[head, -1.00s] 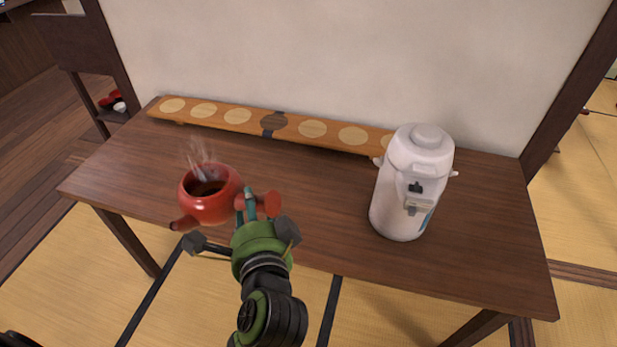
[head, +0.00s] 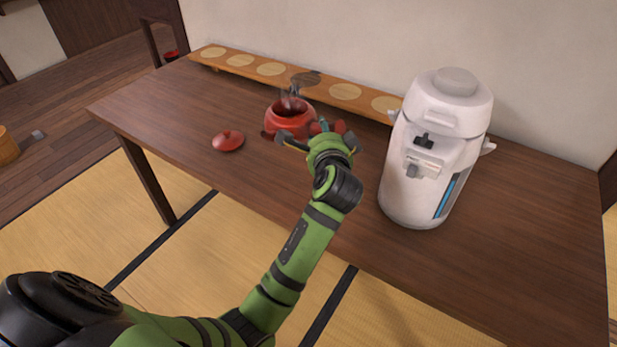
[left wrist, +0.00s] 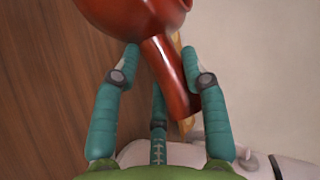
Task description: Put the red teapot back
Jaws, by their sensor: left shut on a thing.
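The red teapot (head: 290,118) is open at the top, with dark liquid inside and steam rising. It is upright over the table, just in front of the long wooden rack; I cannot tell whether it touches the tabletop. My left gripper (head: 318,136) is shut on its side handle. In the left wrist view the fingers (left wrist: 168,68) close on both sides of the red handle (left wrist: 173,80), below the teapot body (left wrist: 130,15). The red lid (head: 228,141) lies apart on the table, left of the teapot. My right gripper is not in view.
The wooden rack (head: 240,61) with pale round spots runs along the wall at the table's back. A white hot-water dispenser (head: 432,150) stands right of my gripper. The dark wooden table (head: 165,105) is clear at left and at far right.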

